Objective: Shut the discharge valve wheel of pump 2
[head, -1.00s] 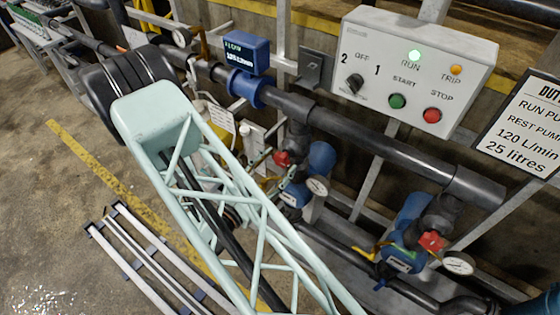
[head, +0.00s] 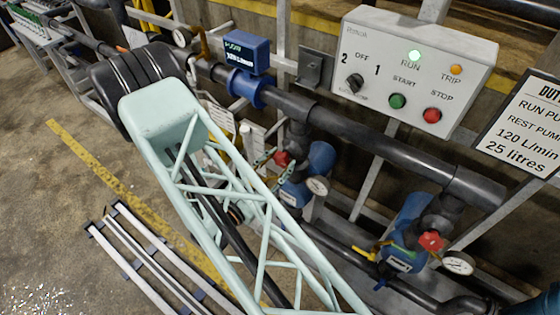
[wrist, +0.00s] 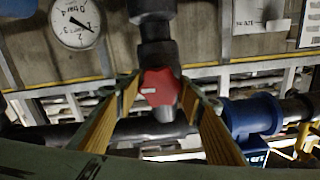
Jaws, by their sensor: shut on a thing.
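A red valve wheel (head: 282,159) sits on the left pump's pipework in the head view, partly hidden by my gripper (head: 275,162). In the wrist view the same red wheel (wrist: 160,87) is in the middle, below a dark pipe fitting. The yellow-padded fingers of my gripper (wrist: 160,92) stand on both sides of it and are shut on it. A second red wheel (head: 431,241) is on the right pump, away from my gripper. I cannot read any pump number on the left pump.
A control box (head: 415,70) has a lit green RUN lamp and a selector knob (head: 354,82). A blue flow display (head: 246,53) stands above the grey pipe (head: 290,103). Gauges (head: 317,186) sit beside the wheels. A white sign (head: 525,120) is at right.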

